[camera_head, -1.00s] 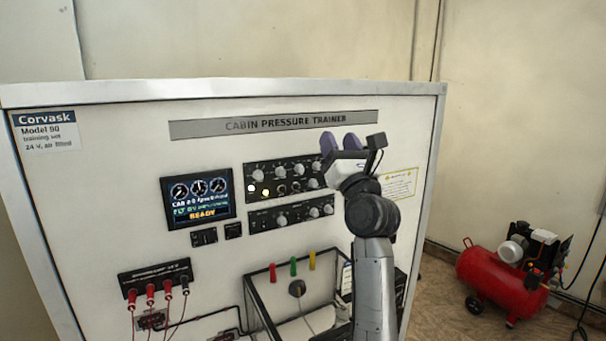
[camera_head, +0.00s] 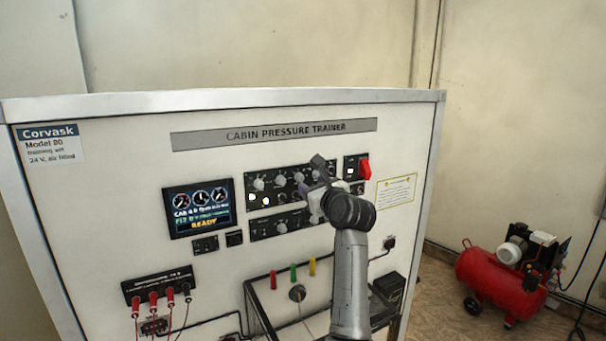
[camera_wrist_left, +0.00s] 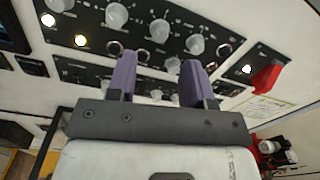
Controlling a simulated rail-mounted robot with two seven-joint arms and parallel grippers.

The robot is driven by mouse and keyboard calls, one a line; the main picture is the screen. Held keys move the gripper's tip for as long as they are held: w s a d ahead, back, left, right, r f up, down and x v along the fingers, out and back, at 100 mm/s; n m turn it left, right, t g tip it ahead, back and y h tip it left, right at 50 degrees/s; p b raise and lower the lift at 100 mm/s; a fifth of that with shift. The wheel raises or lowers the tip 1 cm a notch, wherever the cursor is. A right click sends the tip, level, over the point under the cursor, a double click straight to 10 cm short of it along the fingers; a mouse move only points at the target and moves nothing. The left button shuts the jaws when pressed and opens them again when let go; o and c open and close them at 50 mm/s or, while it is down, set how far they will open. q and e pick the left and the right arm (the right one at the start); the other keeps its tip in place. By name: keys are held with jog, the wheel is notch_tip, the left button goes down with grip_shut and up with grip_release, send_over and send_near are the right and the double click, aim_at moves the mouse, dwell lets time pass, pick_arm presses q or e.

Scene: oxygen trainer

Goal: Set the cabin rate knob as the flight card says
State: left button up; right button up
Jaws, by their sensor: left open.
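The black upper control panel (camera_head: 290,197) carries several pale knobs and two lit lamps. A lower black panel (camera_head: 262,229) carries more knobs. Their labels are too small to read, so I cannot tell which is the cabin rate knob. My left gripper (camera_head: 317,177) is open in front of the right part of these panels and hides some knobs. In the left wrist view its two purple fingers (camera_wrist_left: 158,75) are apart, pointing at the panels; pale knobs, including an upper-panel knob (camera_wrist_left: 160,31), show between and beyond them. I cannot tell whether they touch one. No readable flight card shows.
A screen (camera_head: 198,207) reads READY. A red switch handle (camera_head: 365,169) is right of the gripper, above a yellow-edged placard (camera_head: 397,191). Red, green and yellow levers (camera_head: 293,272) are below, with red plugs (camera_head: 153,300) at lower left. A red compressor (camera_head: 500,278) stands right.

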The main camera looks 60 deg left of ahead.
aim_at(302, 179)
pick_arm(q)
jog(key=a, duration=0.1)
jog(key=a+p, duration=0.1)
jog(key=a, duration=0.3)
jog(key=shift+w+r+p, duration=0.1)
jog(key=shift+w+p, duration=0.2)
jog(key=shift+p, duration=0.1)
jog(key=shift+w+a, duration=0.1)
jog(key=shift+a, duration=0.6)
jog(key=shift+c, duration=0.2)
grip_shut()
